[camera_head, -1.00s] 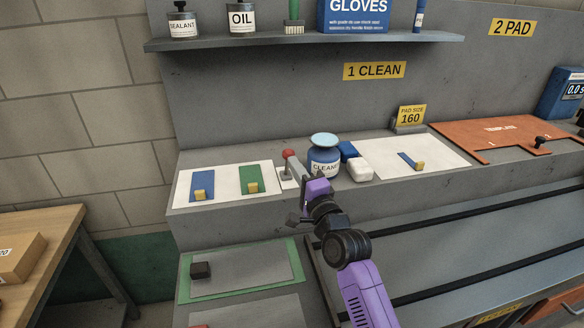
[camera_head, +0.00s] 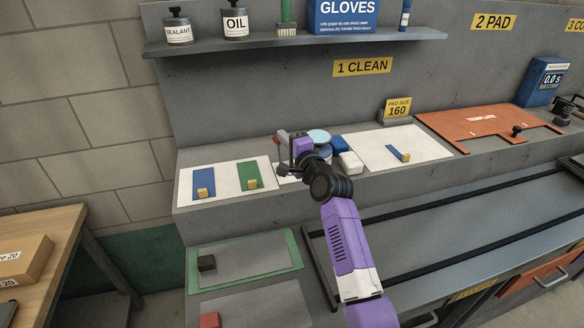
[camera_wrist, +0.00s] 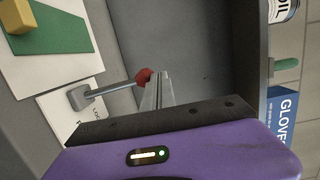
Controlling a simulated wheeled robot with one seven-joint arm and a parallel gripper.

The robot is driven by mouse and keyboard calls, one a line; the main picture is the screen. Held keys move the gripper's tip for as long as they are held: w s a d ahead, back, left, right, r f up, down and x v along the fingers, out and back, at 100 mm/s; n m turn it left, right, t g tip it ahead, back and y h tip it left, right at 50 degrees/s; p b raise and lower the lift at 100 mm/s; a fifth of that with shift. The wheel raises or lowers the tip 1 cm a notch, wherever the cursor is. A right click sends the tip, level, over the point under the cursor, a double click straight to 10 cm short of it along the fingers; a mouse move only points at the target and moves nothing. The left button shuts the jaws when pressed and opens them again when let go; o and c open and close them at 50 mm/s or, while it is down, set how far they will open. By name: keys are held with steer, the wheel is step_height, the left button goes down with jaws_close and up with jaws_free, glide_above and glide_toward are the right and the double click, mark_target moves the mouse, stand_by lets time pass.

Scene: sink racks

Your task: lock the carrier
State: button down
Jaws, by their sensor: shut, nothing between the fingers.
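A lever with a red knob (camera_wrist: 143,76) and a grey stem rises from a small grey base (camera_wrist: 79,97) on a white labelled plate (camera_wrist: 66,116). In the head view the red knob (camera_head: 277,140) shows just left of my gripper (camera_head: 285,150), which hides much of the stem. My gripper is shut and empty. In the wrist view its fingertips (camera_wrist: 160,82) are right beside the knob, seeming to touch or nearly touch it. I cannot tell which thing is the carrier.
White sheets with a blue strip (camera_head: 203,178) and a green strip (camera_head: 248,172) lie left. Dark rails (camera_head: 450,205) run along the lower bench. A shelf (camera_head: 300,43) hangs above.

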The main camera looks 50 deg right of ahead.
steer(key=shift+w+d, duration=0.3)
steer(key=shift+w, duration=0.1)
steer(key=shift+r, duration=0.1)
stand_by(0.4)
